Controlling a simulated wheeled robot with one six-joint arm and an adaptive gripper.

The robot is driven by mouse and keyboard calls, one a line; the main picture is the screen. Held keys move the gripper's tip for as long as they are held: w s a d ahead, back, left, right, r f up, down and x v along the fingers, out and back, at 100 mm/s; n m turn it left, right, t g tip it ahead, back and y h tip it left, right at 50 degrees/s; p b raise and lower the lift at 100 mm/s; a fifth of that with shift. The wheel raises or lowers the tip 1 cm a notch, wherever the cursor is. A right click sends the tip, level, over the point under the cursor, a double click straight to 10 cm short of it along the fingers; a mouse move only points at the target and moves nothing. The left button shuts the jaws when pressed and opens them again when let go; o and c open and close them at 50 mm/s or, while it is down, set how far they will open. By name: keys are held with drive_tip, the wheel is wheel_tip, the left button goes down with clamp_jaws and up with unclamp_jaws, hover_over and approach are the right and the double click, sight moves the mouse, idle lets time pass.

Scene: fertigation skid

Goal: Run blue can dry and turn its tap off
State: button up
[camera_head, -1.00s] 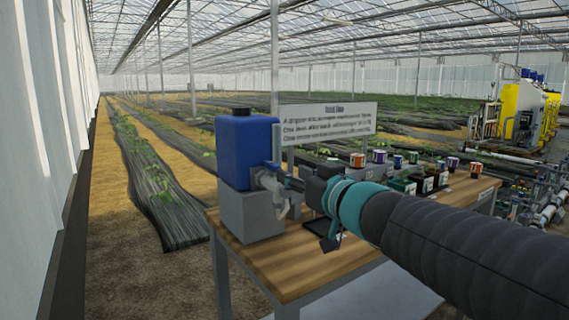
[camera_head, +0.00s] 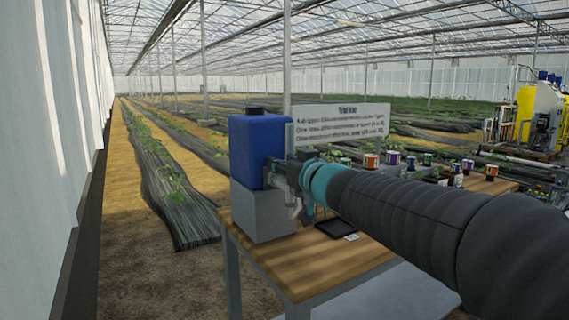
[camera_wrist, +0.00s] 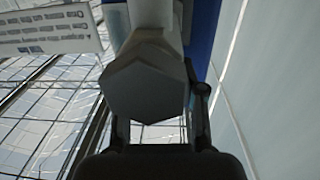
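The blue can (camera_head: 256,150) with a black cap stands on a grey block (camera_head: 268,215) at the near left corner of the wooden bench. A pale tap (camera_head: 294,205) hangs at its right side. My gripper (camera_head: 284,172) is at the tap, mostly hidden by the teal wrist. A blue strip of the can (camera_wrist: 203,30) shows behind.
A white sign (camera_head: 345,120) stands behind the can and also shows in the wrist view (camera_wrist: 45,30). A dark tray (camera_head: 335,228) lies on the bench (camera_head: 305,262) below my arm. Several small coloured cups (camera_head: 392,158) stand farther right, partly behind my arm.

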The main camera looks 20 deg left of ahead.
clamp_jaws()
